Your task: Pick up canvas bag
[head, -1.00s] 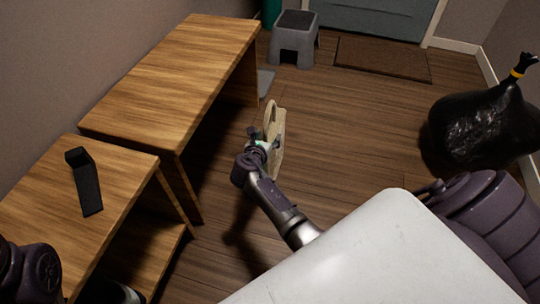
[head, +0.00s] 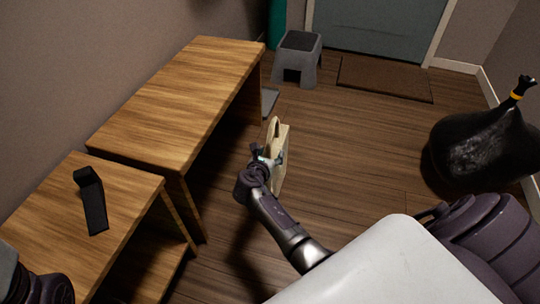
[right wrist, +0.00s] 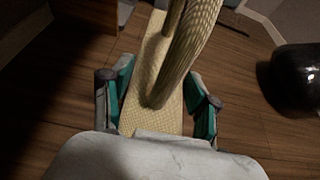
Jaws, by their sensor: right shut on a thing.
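The canvas bag (head: 280,165) is pale cream with a looped handle on top. It stands upright at my right gripper (head: 264,158), over the wooden floor beside the benches. I cannot tell whether its bottom touches the floor. In the right wrist view the woven bag (right wrist: 152,75) and its handle (right wrist: 182,60) fill the space between the fingers of my right gripper (right wrist: 160,100), which is shut on the bag. The gripper hides part of the bag in the head view. My left gripper is not in view; only a dark part of my left arm shows at the lower left.
Two wooden benches stand along the left wall, a far one (head: 185,95) and a near one (head: 130,205) with a black angled object (head: 93,205) on top. A grey step stool (head: 298,60), a doormat (head: 385,78) and a black rubbish bag (head: 480,150) surround clear floor.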

